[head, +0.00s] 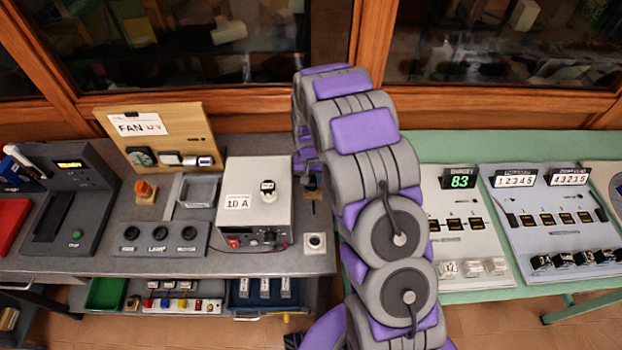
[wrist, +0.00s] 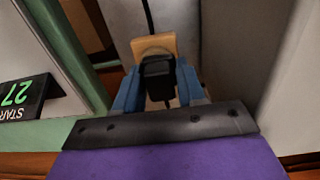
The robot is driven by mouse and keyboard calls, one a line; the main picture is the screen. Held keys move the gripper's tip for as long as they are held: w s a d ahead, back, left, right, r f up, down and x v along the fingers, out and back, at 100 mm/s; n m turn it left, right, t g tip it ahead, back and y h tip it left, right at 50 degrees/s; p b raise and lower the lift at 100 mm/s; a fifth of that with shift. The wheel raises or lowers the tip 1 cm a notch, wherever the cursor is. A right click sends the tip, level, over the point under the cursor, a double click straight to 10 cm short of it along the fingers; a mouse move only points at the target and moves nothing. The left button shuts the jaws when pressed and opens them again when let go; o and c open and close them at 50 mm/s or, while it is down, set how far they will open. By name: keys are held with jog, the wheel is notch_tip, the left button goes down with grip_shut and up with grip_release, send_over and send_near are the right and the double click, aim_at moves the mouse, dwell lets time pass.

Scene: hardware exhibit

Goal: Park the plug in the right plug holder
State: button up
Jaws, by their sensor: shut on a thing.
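In the wrist view, my gripper (wrist: 158,88) has its two blue fingers shut on a black plug (wrist: 157,72). A dark cord (wrist: 149,18) runs up from the plug's far side, toward the top of the picture. A tan block (wrist: 152,45) shows just behind the plug; I cannot tell whether they touch or whether it is a holder. In the head view, my purple and grey arm hides the gripper and plug. I cannot make out the right plug holder in either view.
A white box marked 10 A (head: 238,203) stands on the grey bench, left of my arm. A FAN board (head: 180,130) stands behind it. A wooden-framed window runs along the back.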

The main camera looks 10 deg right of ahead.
jog(key=shift+d+f, duration=0.25)
jog(key=shift+d, duration=0.05)
jog(key=shift+f, duration=0.2)
dwell(0.9)
jog(key=o, duration=1.1)
jog(key=shift+o, duration=0.5)
jog(key=o, duration=0.4)
jog(key=shift+r+p, duration=1.3)
jog(key=shift+r, duration=2.2)
